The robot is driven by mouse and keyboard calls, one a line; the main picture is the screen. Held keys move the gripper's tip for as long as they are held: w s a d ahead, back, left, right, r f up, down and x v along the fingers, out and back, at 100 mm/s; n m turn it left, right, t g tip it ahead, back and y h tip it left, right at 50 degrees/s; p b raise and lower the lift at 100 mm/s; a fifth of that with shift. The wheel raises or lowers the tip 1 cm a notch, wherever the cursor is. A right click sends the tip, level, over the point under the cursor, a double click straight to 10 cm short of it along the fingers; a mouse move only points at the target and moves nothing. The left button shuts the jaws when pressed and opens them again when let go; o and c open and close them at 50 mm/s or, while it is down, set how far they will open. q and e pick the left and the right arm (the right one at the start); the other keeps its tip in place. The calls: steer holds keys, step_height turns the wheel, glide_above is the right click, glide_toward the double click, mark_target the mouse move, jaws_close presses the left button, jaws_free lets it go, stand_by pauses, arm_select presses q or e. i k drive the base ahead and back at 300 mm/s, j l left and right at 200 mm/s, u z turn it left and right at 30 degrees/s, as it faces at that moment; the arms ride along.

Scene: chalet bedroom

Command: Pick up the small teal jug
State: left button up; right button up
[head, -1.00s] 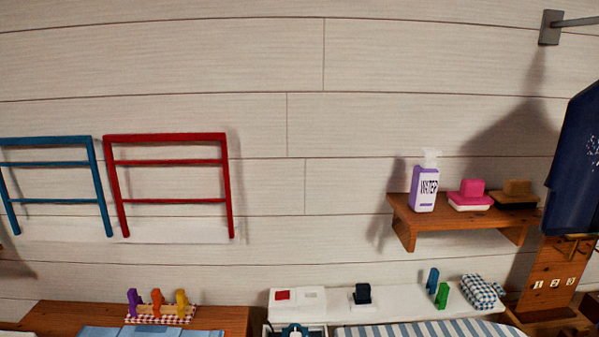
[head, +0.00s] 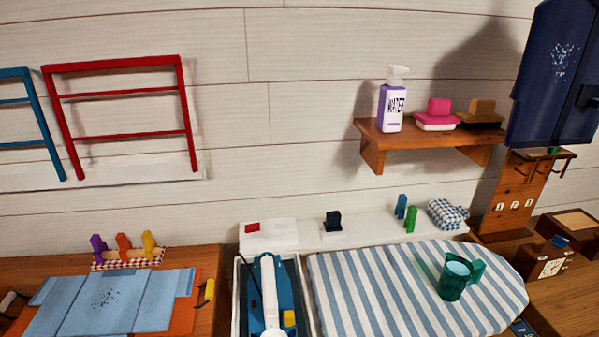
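The small teal jug (head: 453,283) stands upright on the right part of a blue-and-white striped ironing board (head: 375,290). Its handle points to the right and its open top faces up, showing a pale blue inside. Nothing is touching it except the board. Neither of my grippers shows in the head view.
A blue and white iron (head: 268,290) stands in a tray left of the board. Behind the board, a white ledge (head: 300,235) holds small blocks and a checked bundle (head: 446,213). A clock (head: 550,264) stands at right.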

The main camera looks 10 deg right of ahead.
mark_target(458, 272)
steer(key=z, duration=1.25)
steer(key=u, duration=1.25)
steer(key=z, duration=1.25)
steer(key=u, duration=0.1)
